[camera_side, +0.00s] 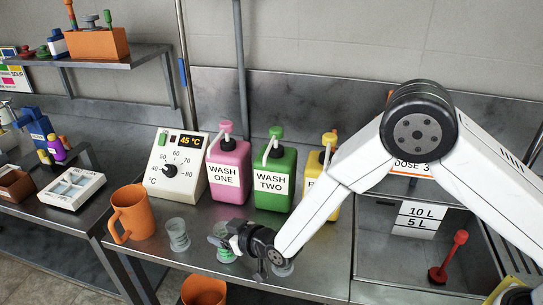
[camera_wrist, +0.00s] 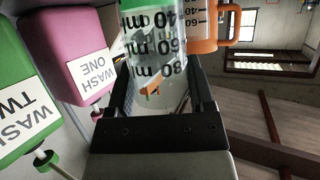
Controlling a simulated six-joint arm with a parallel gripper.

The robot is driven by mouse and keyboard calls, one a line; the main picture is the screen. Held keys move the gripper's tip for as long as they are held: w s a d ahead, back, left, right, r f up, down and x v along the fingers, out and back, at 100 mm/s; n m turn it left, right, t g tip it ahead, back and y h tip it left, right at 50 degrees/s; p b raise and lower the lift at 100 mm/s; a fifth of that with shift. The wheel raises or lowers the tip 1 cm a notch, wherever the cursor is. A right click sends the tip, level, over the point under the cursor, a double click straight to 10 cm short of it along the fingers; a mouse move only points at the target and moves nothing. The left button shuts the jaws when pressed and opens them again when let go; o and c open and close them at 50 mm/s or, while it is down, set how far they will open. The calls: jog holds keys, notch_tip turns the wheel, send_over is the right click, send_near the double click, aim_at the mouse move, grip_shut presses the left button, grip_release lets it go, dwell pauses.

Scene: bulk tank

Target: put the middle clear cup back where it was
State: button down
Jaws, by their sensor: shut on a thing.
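The middle clear cup (camera_side: 227,256) is partly hidden by my gripper (camera_side: 222,241) in the side view, low over the counter's front part. The cup (camera_wrist: 156,45) fills the space between my jaws in the wrist view (camera_wrist: 163,95); it has black ml marks and a green band. My gripper is shut on it. I cannot tell whether its base touches the counter. A left clear cup (camera_side: 178,236) stands upright beside it and also shows in the wrist view (camera_wrist: 197,14). A right clear cup (camera_side: 284,268) is partly hidden behind my wrist.
An orange jug (camera_side: 131,213) stands left of the cups. Behind them are a dial box (camera_side: 177,165), a pink WASH ONE bottle (camera_side: 229,170), a green WASH TWO bottle (camera_side: 274,180) and a yellow bottle (camera_side: 316,178). A sink (camera_side: 395,255) lies right, an orange bucket (camera_side: 204,291) below.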

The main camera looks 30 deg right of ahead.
jog(key=shift+f, duration=0.15)
grip_release()
jog(key=shift+v, duration=1.15)
notch_tip(320, 180, up, 8)
jog(key=shift+s+f, duration=0.2)
jog(key=shift+s, duration=0.1)
jog(key=shift+d, duration=0.15)
